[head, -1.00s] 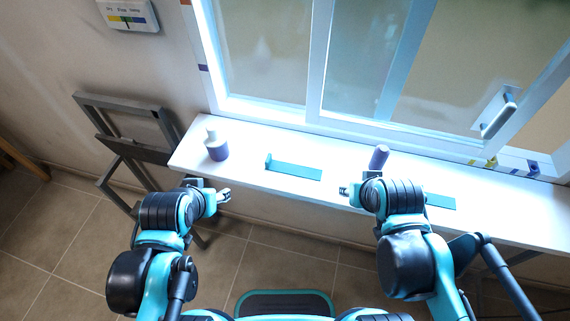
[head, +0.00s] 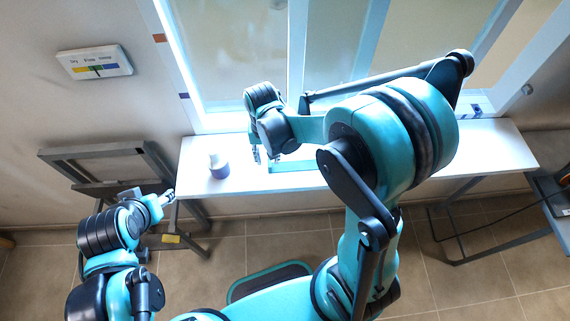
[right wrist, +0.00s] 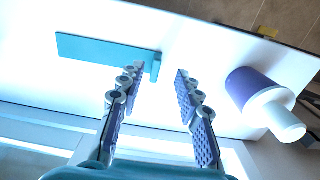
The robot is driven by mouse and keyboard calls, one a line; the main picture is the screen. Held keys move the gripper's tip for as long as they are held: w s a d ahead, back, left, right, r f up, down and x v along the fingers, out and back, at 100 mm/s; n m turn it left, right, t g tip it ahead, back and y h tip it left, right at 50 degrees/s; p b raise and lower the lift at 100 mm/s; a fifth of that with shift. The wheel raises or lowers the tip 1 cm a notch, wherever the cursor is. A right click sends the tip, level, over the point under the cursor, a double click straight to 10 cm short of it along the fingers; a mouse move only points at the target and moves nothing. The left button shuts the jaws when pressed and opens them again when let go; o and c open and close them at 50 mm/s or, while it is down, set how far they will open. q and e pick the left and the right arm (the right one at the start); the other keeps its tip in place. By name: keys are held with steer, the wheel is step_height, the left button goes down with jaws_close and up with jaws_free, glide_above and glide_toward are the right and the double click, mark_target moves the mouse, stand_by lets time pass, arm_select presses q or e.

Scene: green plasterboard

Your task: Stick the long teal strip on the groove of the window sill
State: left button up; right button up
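A teal strip (head: 292,166) with an upturned end lies flat on the white surface below the window, partly hidden by my right arm in the head view. It also shows in the right wrist view (right wrist: 95,49). My right gripper (head: 265,156) is open above its left end. In the right wrist view, the gripper (right wrist: 160,74) has its fingers apart, with the strip's upturned end between the fingertips, nearer the left finger. I cannot tell whether they touch. My left gripper (head: 167,198) hangs off the surface at the left, and its fingers are too small to judge. No groove can be made out.
The window frame (head: 297,60) rises behind. A grey folding frame (head: 100,160) stands at the left.

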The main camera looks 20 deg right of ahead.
mark_target(270, 164)
steer(key=f, duration=0.4)
steer(key=f+b, duration=0.1)
steer(key=f, duration=0.1)
steer(key=shift+w+d, duration=0.15)
steer(key=shift+d, duration=0.15)
steer(key=shift+r, duration=0.1)
jaws_close()
